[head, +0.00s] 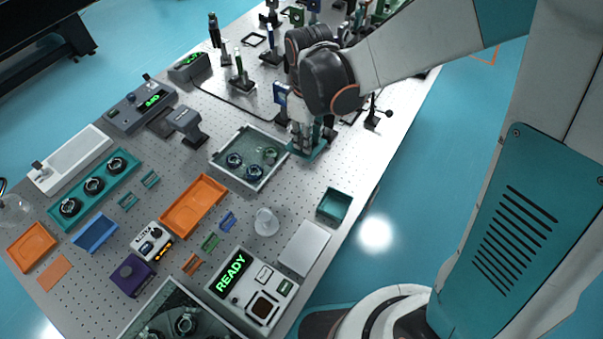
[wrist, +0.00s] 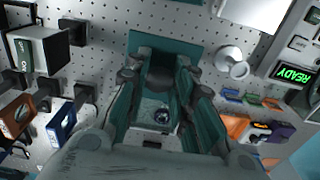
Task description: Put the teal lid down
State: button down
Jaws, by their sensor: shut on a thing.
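My gripper (head: 308,136) points down near the right edge of the optical table, just right of the grey tray. It is shut on the teal lid (head: 319,151), a flat plate whose edges show around the fingertips. In the wrist view the lid (wrist: 190,42) shows beyond the fingers of my gripper (wrist: 160,76), which hide its middle. I cannot tell whether the lid touches the table or hangs just above it. An open teal box (head: 335,206) stands apart, closer to the front along the right edge.
The grey tray (head: 222,171) holds several small round parts. An orange tray (head: 194,206), a clear round dish (head: 266,222) and a white plate (head: 304,248) lie closer. Posts and optics crowd the far end. Bare table (head: 296,188) lies between the lid and the teal box.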

aim_at(306, 183)
notch_tip(306, 183, down, 18)
jog(key=b, duration=1.1)
jog(key=shift+f+b, duration=0.15)
jog(key=shift+b, duration=0.25)
jog(key=c, duration=1.4)
grip_release()
jog(key=shift+o, duration=0.2)
notch_tip(306, 183, up, 12)
jog(key=p, duration=0.4)
jog(key=shift+r, duration=0.2)
